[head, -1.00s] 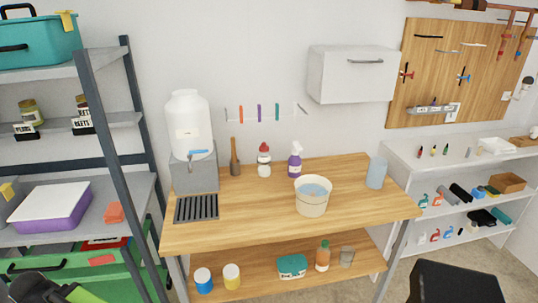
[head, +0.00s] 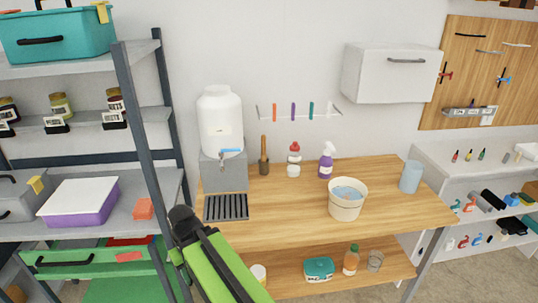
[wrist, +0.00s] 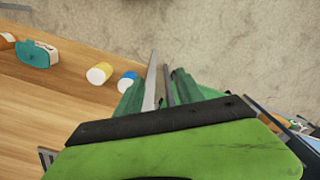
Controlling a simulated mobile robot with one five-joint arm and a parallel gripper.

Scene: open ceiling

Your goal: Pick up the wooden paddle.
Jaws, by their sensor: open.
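The wooden paddle (head: 264,152) is a slim brown piece standing upright near the back of the wooden workbench (head: 290,222). Its lower end is in or behind a small dark holder, just right of the white water dispenser. It does not show in the wrist view. My gripper (wrist: 158,80) shows in the wrist view with its dark green fingers apart and nothing held between them. Grey posts show beyond the fingers. In the head view my arm rises at the bottom, left of the bench and well away from the paddle; the fingertips cannot be made out there.
The water dispenser (head: 220,125) on its grey stand is left of the paddle. A red-capped bottle (head: 294,152), a purple spray bottle (head: 326,163), a bucket (head: 346,203) and a blue cup (head: 411,177) stand to its right. The bench's front middle is clear. A shelf rack (head: 140,130) is on the left.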

